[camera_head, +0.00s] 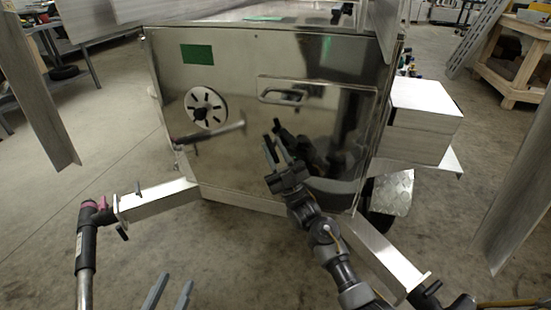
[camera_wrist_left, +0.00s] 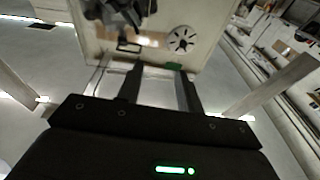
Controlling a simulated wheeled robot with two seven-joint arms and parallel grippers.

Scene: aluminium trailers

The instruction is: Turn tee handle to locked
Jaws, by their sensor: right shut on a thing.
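The shiny metal trailer box (camera_head: 225,60) stands ahead. I cannot make out a tee handle clearly. My right gripper (camera_head: 274,145) is close in front of the panel, below the latch in the picture. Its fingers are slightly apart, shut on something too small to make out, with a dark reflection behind. My left gripper (camera_head: 170,290) is low in front, away from the box, its two fingers (camera_wrist_left: 160,85) apart with nothing between them.
A round slotted vent (camera_head: 205,107) and a green label (camera_head: 197,54) are on the panel. Trailer frame arms (camera_head: 160,199) (camera_head: 385,255) spread at both sides. A coupler with a black grip (camera_head: 86,240) is at left. Bare concrete floor lies around.

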